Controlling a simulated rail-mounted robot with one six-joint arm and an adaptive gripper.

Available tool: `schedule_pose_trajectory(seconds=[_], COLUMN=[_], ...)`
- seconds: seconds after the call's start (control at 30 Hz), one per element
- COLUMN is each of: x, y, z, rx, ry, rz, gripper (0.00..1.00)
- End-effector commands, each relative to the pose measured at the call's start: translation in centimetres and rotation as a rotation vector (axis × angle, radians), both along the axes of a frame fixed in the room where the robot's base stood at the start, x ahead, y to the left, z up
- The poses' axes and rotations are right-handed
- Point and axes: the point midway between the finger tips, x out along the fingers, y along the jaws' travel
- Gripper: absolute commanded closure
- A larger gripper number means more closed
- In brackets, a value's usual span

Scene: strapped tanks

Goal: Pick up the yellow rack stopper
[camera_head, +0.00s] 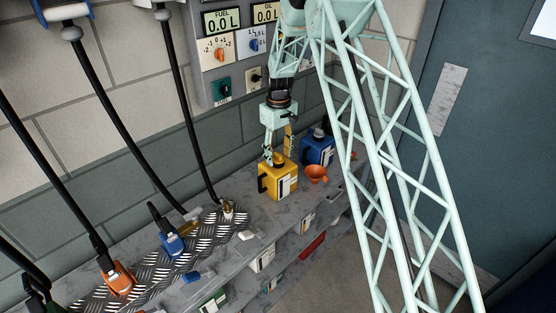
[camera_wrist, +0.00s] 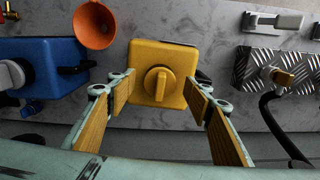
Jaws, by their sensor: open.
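A yellow tank (camera_head: 278,181) stands on the grey shelf, with a white label on its front and a dark handle on its left. A round yellow stopper (camera_wrist: 158,84) with a raised grip bar sits on top of the tank in the wrist view. I cannot tell whether this is the stopper named in the task. My gripper (camera_head: 279,153) hangs above the tank top, pointing down. In the wrist view my gripper's fingers (camera_wrist: 157,92) are spread wide on the left and right of the stopper, with nothing between them touching it.
A blue tank (camera_head: 317,148) stands close behind the yellow one, with an orange funnel (camera_head: 316,174) near it. A metal tread plate (camera_head: 205,235) with hose nozzles lies to the left. Dark hoses hang along the wall. A control panel (camera_head: 234,58) is above.

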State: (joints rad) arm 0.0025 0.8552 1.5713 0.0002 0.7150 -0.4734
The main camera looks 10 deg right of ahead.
Motion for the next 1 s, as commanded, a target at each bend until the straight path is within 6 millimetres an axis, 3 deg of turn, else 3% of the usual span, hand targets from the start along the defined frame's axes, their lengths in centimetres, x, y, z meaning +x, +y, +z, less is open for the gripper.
schedule_pose_trajectory(seconds=[0.6,0.87,1.0], x=[-0.01,-0.02,-0.02], y=[0.00,-0.01,-0.01], z=[-0.21,-0.21,-0.21], rx=[0.000,0.000,0.000], ry=[0.000,0.000,0.000], rz=[0.000,0.000,0.000], gripper=[0.54,0.77,0.79])
